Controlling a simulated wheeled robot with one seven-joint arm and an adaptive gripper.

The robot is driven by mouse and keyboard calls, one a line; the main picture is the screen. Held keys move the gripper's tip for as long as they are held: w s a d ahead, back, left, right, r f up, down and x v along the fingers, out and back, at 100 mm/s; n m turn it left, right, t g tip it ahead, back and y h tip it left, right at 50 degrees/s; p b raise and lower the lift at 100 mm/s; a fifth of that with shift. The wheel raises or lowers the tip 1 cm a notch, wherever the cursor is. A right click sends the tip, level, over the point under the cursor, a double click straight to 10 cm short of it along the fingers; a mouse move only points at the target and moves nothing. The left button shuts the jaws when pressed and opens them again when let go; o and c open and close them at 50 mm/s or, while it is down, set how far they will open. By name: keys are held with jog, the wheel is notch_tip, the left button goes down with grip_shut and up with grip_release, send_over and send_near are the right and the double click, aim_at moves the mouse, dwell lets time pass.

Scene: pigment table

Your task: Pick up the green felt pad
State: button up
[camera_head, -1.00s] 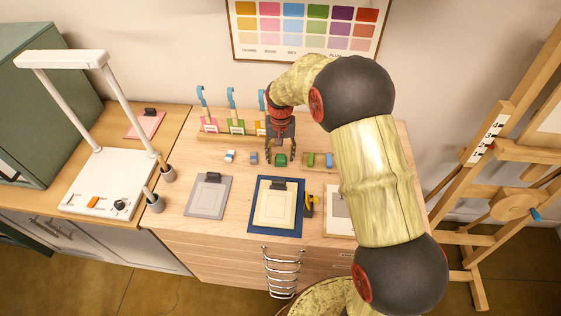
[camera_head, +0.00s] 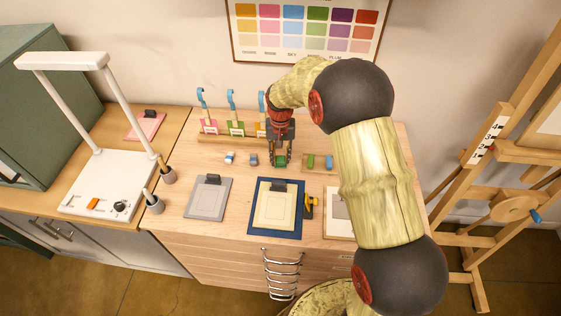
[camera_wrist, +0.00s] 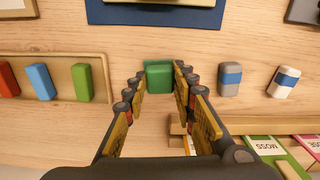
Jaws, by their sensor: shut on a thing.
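The green felt pad (camera_wrist: 159,76) is a small dark green block. It sits between my gripper's two fingertips in the wrist view, with a finger against each side. In the head view the green felt pad (camera_head: 281,160) shows low between the fingers, at or very near the table top. My gripper (camera_head: 280,158) points down and is shut on the pad. It also fills the lower middle of the wrist view (camera_wrist: 160,84). I cannot tell whether the pad is clear of the table.
A shallow wooden tray (camera_wrist: 62,57) holds red, blue and green blocks on one side. A grey-blue block (camera_wrist: 229,79) and a white-blue block (camera_wrist: 284,82) lie on the other. A blue board (camera_head: 258,228) lies in front. A rack (camera_head: 217,139) with labelled cards stands behind.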

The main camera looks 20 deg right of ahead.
aim_at(281, 160)
jog(key=shift+r, duration=0.4)
jog(key=r, duration=0.1)
jog(key=r+p, duration=0.1)
jog(key=r, duration=0.1)
jog(key=shift+s+r, duration=0.15)
jog(key=shift+s, duration=0.15)
jog(key=s+d+r+p, duration=0.1)
jog(key=s+r, duration=0.3)
jog(key=s, duration=0.2)
jog(key=s+d+r+p, duration=0.1)
jog(key=s+r, duration=0.4)
jog(key=s, duration=0.2)
jog(key=shift+s+d+p, duration=0.15)
jog(key=shift+p, duration=0.15)
jog(key=o, duration=0.3)
jog(key=shift+f, duration=0.1)
jog(key=c, duration=0.4)
